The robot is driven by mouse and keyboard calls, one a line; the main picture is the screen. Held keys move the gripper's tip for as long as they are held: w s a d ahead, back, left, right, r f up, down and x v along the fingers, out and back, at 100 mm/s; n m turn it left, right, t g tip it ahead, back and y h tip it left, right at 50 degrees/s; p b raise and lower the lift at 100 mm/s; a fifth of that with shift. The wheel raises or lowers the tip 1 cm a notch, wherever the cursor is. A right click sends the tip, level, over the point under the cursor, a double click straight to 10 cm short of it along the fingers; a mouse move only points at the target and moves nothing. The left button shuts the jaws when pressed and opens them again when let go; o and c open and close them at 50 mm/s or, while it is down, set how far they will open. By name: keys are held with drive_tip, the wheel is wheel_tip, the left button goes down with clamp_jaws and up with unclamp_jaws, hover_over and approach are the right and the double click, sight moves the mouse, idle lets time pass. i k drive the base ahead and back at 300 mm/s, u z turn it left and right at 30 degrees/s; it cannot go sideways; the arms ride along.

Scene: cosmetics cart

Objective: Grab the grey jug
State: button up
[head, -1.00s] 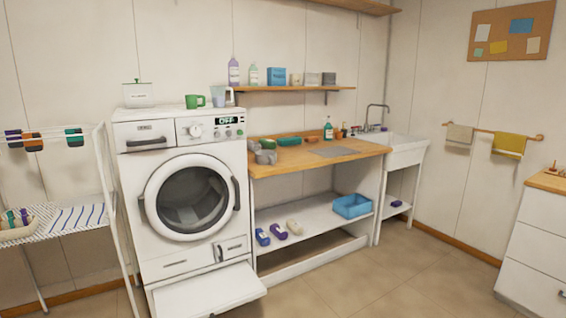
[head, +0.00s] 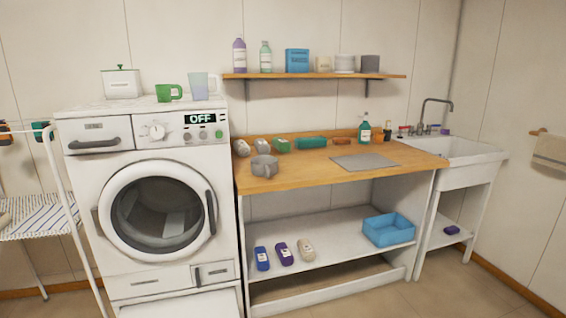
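A grey jug (head: 265,167) with a handle stands upright on the wooden counter (head: 310,165), near its front left edge beside the washing machine. A grey bottle-like item (head: 241,148) lies close behind it, with another greyish one (head: 262,146) to the right of that. A pale bluish translucent jug (head: 199,87) and a green mug (head: 168,93) stand on top of the washing machine. My gripper is not in view.
The washing machine (head: 90,170) stands left of the counter, with its lower flap open in front. A wall shelf (head: 315,76) hangs above the counter. A grey mat (head: 365,161) lies right of the jug, and bare wood lies between them.

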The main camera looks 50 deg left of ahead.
sight(265, 167)
drive_tip(key=u, duration=0.2)
drive_tip(key=i, duration=1.25)
drive_tip(key=u, duration=0.9)
drive_tip(key=i, duration=0.75)
drive_tip(key=u, duration=1.75)
drive_tip(key=i, duration=1.15)
drive_tip(key=u, duration=0.3)
